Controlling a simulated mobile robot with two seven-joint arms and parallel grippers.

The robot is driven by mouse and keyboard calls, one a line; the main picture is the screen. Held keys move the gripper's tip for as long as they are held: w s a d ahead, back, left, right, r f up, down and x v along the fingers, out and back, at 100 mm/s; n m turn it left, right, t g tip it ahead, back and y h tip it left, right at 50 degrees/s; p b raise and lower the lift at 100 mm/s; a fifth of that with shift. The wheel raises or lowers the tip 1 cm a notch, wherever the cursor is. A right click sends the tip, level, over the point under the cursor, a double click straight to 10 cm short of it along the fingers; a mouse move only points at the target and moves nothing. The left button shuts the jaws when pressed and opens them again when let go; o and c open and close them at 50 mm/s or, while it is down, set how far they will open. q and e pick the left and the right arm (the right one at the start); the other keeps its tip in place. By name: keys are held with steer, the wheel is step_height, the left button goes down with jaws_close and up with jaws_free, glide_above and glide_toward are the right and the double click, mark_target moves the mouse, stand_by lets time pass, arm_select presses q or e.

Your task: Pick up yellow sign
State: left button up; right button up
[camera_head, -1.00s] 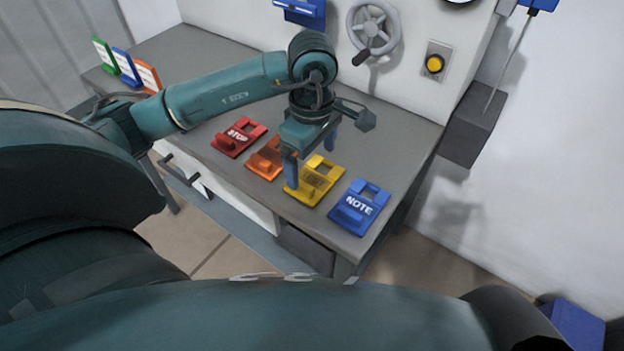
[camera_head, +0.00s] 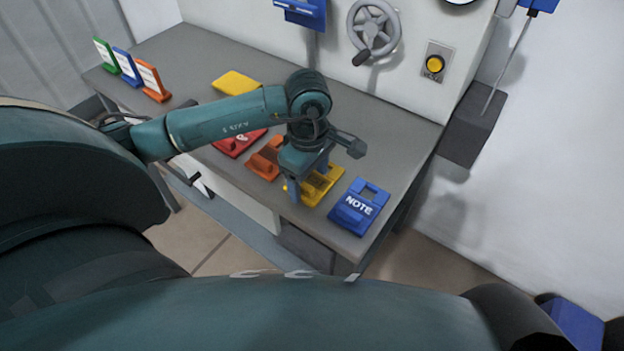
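The yellow sign (camera_head: 326,188) lies flat on the grey table, between the orange sign and the blue NOTE sign. My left gripper (camera_head: 309,177) is right over it, pointing down, its fingers apart and low at the sign. The near finger is by the sign's left front part; the far finger is partly hidden. The gripper covers part of the sign, and I cannot tell whether the fingers touch it. My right gripper is not in view.
The blue NOTE sign (camera_head: 359,207) is close on the right, the orange sign (camera_head: 266,160) and red sign (camera_head: 236,145) on the left. Another yellow piece (camera_head: 236,83) lies behind my arm. Upright signs (camera_head: 152,82) stand far left. A handwheel (camera_head: 373,27) is on the back panel.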

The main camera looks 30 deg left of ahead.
arm_select(q)
steer(key=c, duration=0.5)
